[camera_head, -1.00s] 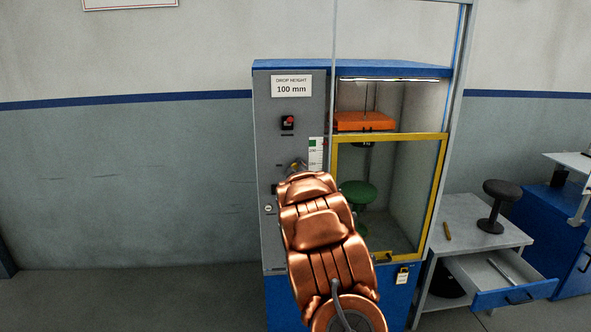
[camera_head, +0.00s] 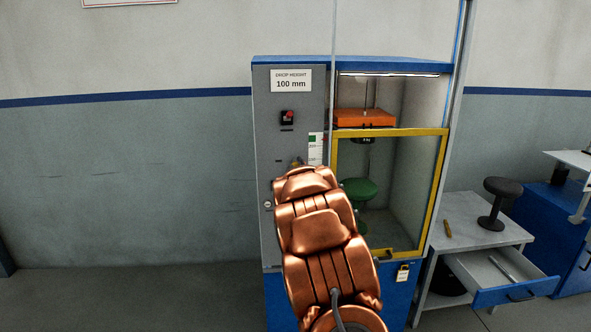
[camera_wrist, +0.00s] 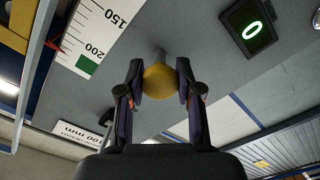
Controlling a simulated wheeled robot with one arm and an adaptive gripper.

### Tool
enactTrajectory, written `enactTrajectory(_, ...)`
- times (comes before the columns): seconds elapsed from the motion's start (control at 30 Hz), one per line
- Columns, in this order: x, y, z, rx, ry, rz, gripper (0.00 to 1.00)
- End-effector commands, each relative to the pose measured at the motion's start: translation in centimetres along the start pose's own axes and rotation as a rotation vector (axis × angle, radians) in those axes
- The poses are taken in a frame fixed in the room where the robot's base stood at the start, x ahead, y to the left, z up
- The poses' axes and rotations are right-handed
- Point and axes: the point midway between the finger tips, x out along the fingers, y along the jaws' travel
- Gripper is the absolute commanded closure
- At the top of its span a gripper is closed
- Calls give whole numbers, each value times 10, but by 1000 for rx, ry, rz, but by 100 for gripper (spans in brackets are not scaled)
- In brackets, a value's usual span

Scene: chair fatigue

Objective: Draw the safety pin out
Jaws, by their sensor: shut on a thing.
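The safety pin's yellow round knob (camera_wrist: 160,81) is between my gripper's two fingertips (camera_wrist: 160,84) in the wrist view. A short grey shaft (camera_wrist: 158,54) runs from the knob to the grey panel; how deep it sits is not clear. My gripper is shut on the knob, one finger on each side. In the head view a little of the yellow knob (camera_head: 296,163) shows above my copper-coloured arm, which hides my gripper there.
The grey front panel (camera_head: 263,130) carries a red button (camera_head: 288,117) and a height scale (camera_wrist: 90,38). To the right is a yellow-framed guard (camera_head: 390,132) with an orange weight (camera_head: 363,118) and green stool (camera_head: 358,190). A side table (camera_head: 490,236) has an open drawer (camera_head: 505,292).

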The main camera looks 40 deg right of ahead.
Motion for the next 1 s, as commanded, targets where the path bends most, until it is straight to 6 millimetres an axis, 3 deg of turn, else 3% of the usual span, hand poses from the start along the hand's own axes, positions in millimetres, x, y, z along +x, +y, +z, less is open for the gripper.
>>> enactTrajectory(0.4, -42, -2, 1, -1, 0, -1, 100)
enactTrajectory(0.77, -46, -2, 1, 0, -3, -4, 100)
enactTrajectory(0.8, -46, -2, 1, 0, -3, -4, 62)
enactTrajectory(1.0, -46, -1, 1, 1, -2, -3, 42)
